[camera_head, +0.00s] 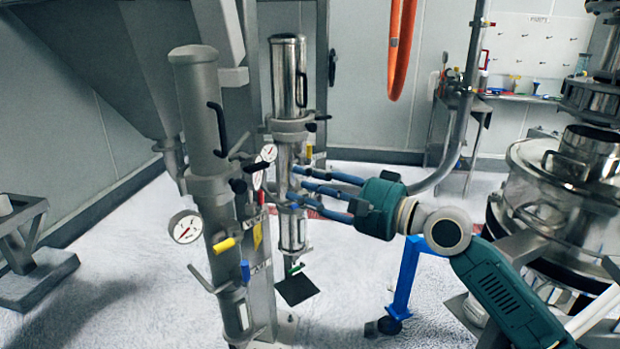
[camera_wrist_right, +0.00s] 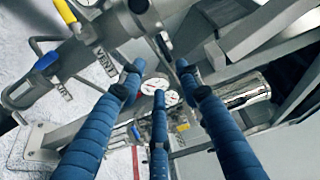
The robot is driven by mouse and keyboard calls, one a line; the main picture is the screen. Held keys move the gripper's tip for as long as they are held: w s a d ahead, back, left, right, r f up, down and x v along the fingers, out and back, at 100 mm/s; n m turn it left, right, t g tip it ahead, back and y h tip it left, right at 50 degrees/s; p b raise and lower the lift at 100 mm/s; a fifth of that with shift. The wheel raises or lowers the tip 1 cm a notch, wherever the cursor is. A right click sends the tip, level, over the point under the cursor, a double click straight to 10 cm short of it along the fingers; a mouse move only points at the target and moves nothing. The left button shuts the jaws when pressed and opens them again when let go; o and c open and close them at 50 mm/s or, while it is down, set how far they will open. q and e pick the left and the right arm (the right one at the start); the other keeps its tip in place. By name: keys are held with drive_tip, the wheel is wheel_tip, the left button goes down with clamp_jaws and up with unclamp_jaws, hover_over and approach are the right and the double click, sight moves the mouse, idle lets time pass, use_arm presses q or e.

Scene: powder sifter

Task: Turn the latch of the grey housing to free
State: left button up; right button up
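The grey housing (camera_head: 206,125) is a tall matte upright cylinder left of centre in the head view, with a black curved handle (camera_head: 217,128) on its side. A black knob (camera_head: 238,186) sits at its collar; I cannot tell for sure which part is the latch. My right gripper (camera_head: 293,186) has its blue fingers spread and appears empty. In the head view its fingertips are at the shiny steel housing (camera_head: 289,80), right of the grey one; contact is unclear. In the right wrist view the spread fingers (camera_wrist_right: 160,82) point towards the pipework. My left gripper is out of view.
Dial gauges (camera_head: 186,227) stick out beside the grey housing, with a yellow valve handle (camera_head: 224,245) and a blue one (camera_head: 245,270) below. A large steel sifter (camera_head: 575,170) stands at the right. An orange hose (camera_head: 394,60) hangs behind. White floor is open at front left.

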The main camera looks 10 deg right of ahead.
sight(257, 167)
drive_tip(key=p+x, duration=0.2)
drive_tip(key=x, duration=0.8)
drive_tip(key=shift+a+r, duration=0.3)
drive_tip(key=shift+a, duration=0.05)
drive_tip(key=shift+w, duration=0.1)
clamp_jaws()
